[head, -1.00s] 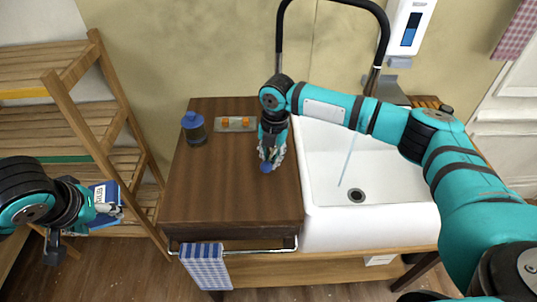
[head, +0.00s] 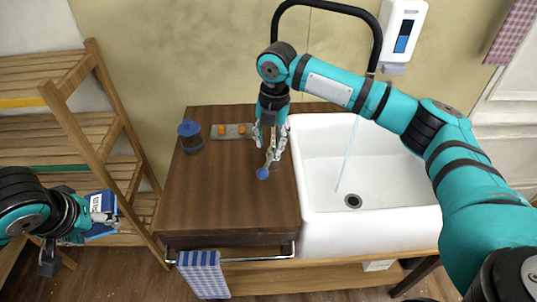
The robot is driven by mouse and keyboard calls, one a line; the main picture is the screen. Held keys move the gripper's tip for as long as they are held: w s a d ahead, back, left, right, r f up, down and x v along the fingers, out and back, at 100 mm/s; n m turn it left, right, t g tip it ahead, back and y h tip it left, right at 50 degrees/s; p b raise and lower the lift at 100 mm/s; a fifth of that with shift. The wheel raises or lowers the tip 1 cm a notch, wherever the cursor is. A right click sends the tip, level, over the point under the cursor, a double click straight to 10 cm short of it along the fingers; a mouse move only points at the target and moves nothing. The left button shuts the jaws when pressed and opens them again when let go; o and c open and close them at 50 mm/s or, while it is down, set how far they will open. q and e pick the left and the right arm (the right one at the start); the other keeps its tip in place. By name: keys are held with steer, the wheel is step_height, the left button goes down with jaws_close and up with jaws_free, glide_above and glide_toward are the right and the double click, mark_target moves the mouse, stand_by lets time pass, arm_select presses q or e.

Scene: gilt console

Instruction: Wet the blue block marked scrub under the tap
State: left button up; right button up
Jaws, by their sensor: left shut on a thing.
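The blue block (head: 103,229) with a white label is at the left of the head view, in front of the shelf. The lettering is too small to read surely. My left gripper (head: 88,217) is shut on it. The tap (head: 376,35) is a black arched spout over the white sink (head: 310,195). A thin stream of water (head: 347,155) falls from it towards the drain (head: 353,201). My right gripper (head: 269,143) is open above the wooden counter, just behind a small lever with a blue knob (head: 262,173). Whether its fingers touch the lever is unclear.
A checked towel (head: 203,274) hangs on the front rail. A slatted shelf (head: 100,100) is at left. My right arm spans above the sink's back.

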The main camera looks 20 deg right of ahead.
steer(key=shift+r, duration=1.5)
